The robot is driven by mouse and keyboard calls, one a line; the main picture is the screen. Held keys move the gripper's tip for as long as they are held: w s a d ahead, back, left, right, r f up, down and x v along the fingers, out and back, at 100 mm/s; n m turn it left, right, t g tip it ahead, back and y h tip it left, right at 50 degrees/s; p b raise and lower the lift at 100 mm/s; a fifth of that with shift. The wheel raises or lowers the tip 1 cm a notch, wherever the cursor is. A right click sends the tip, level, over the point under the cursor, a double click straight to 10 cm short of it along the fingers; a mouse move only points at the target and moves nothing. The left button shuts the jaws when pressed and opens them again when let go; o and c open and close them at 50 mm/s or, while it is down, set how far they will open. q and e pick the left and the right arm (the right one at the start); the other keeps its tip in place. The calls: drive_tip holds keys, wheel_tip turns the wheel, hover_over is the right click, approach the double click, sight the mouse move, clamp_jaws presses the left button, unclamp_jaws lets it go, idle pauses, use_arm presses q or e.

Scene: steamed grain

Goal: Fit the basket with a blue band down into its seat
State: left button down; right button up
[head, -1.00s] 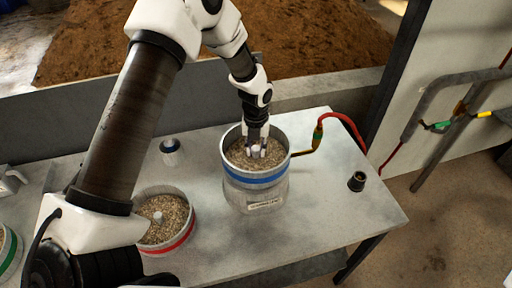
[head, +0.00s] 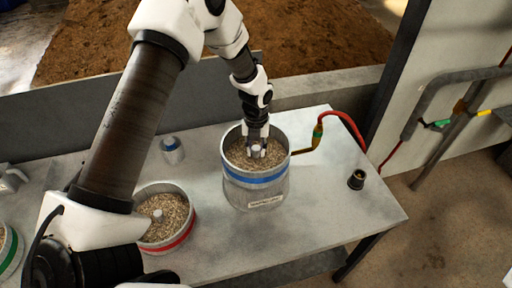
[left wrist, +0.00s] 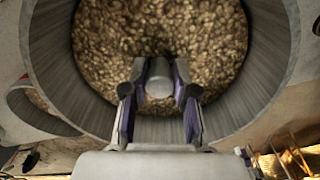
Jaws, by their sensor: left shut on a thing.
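The basket with a blue band (head: 256,178) is full of grain and stands upright at the top of a grey metal vessel (head: 258,198) with a small label. Its lower edge meets the vessel; I cannot tell how deep it sits. My left gripper (head: 257,151) reaches down inside the basket and is shut on its pale central knob. The left wrist view shows the fingers (left wrist: 158,88) on both sides of the knob (left wrist: 158,76), with grain around it. The seat is hidden under the basket. My right gripper is not in view.
A red-banded grain basket (head: 180,240) stands to the left, and a green-banded one (head: 10,250) at the left edge. A red hose (head: 345,120) and a black fitting (head: 357,180) are to the right. The table's front right is clear.

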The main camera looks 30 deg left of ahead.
use_arm(q)
drive_tip(key=shift+f, duration=0.55)
idle(0.4)
drive_tip(key=c, duration=0.8)
unclamp_jaws()
drive_tip(key=shift+s, duration=0.1)
